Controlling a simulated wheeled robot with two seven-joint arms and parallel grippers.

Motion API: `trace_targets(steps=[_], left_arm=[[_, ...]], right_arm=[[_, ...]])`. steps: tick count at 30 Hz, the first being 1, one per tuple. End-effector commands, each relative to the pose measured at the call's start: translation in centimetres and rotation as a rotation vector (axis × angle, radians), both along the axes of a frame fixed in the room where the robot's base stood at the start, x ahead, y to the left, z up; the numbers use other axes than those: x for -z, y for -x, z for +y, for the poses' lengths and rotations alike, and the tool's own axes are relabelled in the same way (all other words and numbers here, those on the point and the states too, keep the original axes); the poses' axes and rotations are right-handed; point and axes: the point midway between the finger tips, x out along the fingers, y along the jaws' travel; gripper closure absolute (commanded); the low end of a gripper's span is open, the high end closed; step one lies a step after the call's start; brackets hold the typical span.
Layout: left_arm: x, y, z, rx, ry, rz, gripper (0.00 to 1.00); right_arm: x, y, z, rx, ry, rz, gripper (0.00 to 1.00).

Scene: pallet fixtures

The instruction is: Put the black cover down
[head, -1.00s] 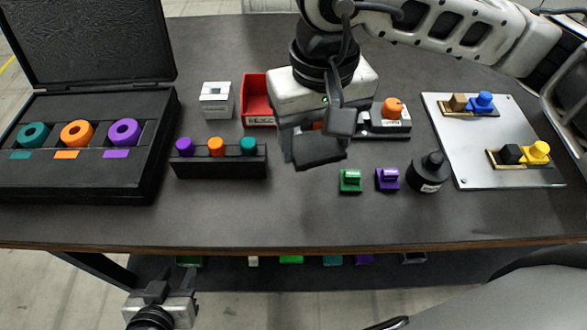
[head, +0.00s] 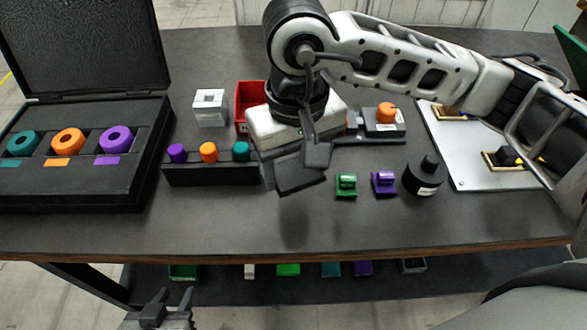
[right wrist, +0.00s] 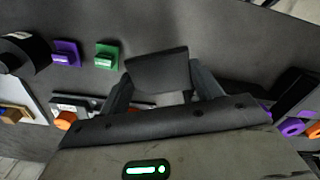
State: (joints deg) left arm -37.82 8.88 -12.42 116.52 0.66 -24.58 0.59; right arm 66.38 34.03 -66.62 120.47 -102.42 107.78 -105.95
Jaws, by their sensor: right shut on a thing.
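My right gripper (head: 285,160) is above the middle of the table, right of the peg block. It is shut on the black cover (head: 300,175), a flat dark plate held above the tabletop. In the right wrist view the cover (right wrist: 158,72) sits between the two fingers of the right gripper (right wrist: 163,88). The cover's underside and exact height are hidden. My left gripper (head: 168,308) is low at the bottom left, in front of the table and partly cut off by the frame; its jaw gap is unclear.
A black block with coloured pegs (head: 212,174) stands just left of the cover. Green (head: 346,186) and purple (head: 384,184) pieces and a black bottle (head: 425,177) stand to the right. An open black case (head: 75,195) is at left. The front tabletop is clear.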

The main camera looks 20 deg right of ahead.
Motion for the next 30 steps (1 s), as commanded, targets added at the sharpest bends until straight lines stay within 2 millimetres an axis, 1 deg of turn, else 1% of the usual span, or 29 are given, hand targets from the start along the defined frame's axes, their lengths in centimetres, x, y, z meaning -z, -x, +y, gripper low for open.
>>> trace_targets(steps=[1, 5, 8, 10, 12, 15, 23, 27, 28, 29, 30], left_arm=[[-0.2, -0.1, 0.0, -0.002, 0.001, -0.004, 0.64], [-0.4, -0.2, -0.1, -0.006, 0.005, -0.007, 0.64], [-0.5, -0.3, -0.1, -0.011, 0.009, -0.006, 0.64], [-1.0, -0.2, -0.1, -0.012, 0.009, -0.004, 0.64], [-1.1, -0.2, 0.0, -0.013, 0.006, 0.000, 0.64], [-0.9, 0.0, 0.1, -0.014, 0.002, 0.005, 0.64], [-0.6, 0.0, 0.1, -0.015, 0.001, 0.006, 0.64], [0.1, -0.1, 0.1, -0.015, 0.002, 0.005, 0.64], [-0.2, -0.1, 0.1, -0.015, 0.002, 0.005, 0.64], [-0.3, -0.1, 0.1, -0.015, 0.002, 0.005, 0.64], [-0.4, -0.1, 0.1, -0.014, 0.003, 0.003, 0.64]], right_arm=[[0.5, -0.4, -0.1, 0.001, 0.000, 0.002, 0.75], [1.2, -1.0, -0.1, 0.000, -0.001, 0.000, 0.75], [2.2, -1.7, -0.2, 0.002, 0.001, 0.003, 0.75], [3.1, -1.7, -0.2, 0.001, 0.001, 0.006, 0.75], [4.1, -1.6, -0.2, 0.000, 0.001, 0.006, 0.75], [5.0, -1.7, -0.2, 0.000, 0.000, 0.002, 0.75], [5.2, -1.7, -0.2, 0.000, 0.000, -0.001, 0.75], [5.8, -1.7, -0.2, -0.001, 0.000, -0.001, 0.75], [5.5, -1.7, -0.2, 0.000, 0.000, -0.001, 0.28], [5.5, -1.7, -0.2, 0.000, 0.000, -0.001, 0.19], [5.5, -1.7, -0.2, 0.000, 0.000, -0.001, 0.14]])
